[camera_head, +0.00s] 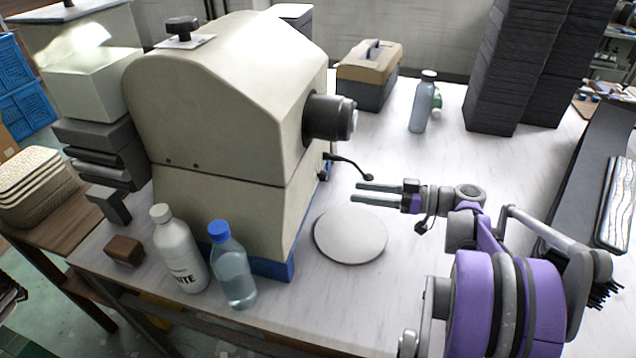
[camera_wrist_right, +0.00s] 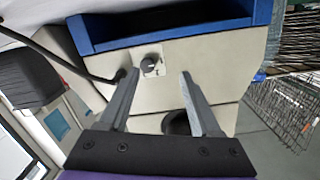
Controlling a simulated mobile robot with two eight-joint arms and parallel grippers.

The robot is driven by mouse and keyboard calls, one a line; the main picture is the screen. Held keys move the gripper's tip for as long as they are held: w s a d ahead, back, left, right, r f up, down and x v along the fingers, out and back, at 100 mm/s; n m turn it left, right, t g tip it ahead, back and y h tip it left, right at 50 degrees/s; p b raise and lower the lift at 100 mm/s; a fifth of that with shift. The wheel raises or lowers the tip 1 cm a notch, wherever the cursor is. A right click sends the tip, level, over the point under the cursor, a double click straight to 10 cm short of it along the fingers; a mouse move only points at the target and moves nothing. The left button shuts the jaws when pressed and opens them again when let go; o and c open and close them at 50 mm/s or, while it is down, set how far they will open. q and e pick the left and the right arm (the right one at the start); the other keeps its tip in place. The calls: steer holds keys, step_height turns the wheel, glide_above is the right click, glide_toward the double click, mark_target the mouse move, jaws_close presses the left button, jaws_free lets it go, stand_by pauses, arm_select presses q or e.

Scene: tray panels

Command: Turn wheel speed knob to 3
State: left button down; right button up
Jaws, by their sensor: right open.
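The knob (camera_wrist_right: 150,66) is small, round and dark grey, set on a light dial plate on the beige machine's side, in the right wrist view. Its markings are too small to read. In the head view I cannot make it out clearly. The beige machine (camera_head: 235,110) stands on the table left of my right gripper (camera_head: 362,193). That gripper is open and empty, its fingers pointing at the machine's right side. In the right wrist view the gripper (camera_wrist_right: 158,75) has its fingertips on either side of the knob, apart from it. My left gripper is not in view.
A thin dark arm (camera_head: 350,162) sticks out from the machine near my right gripper. A round light disc (camera_head: 350,235) lies below the gripper. Two bottles (camera_head: 180,250) (camera_head: 232,265) stand at the front left. A blue-edged recess (camera_wrist_right: 165,22) borders the knob's panel.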

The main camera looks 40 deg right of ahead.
mark_target(322, 175)
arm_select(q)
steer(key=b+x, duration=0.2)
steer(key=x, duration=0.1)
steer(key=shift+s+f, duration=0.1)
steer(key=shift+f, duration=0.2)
arm_select(e)
steer(key=w+a+t, duration=0.1)
steer(key=w+a, duration=0.2)
steer(key=w, duration=0.5)
steer(key=shift+r+n, duration=0.3)
steer(key=shift+n, duration=0.1)
jaws_close()
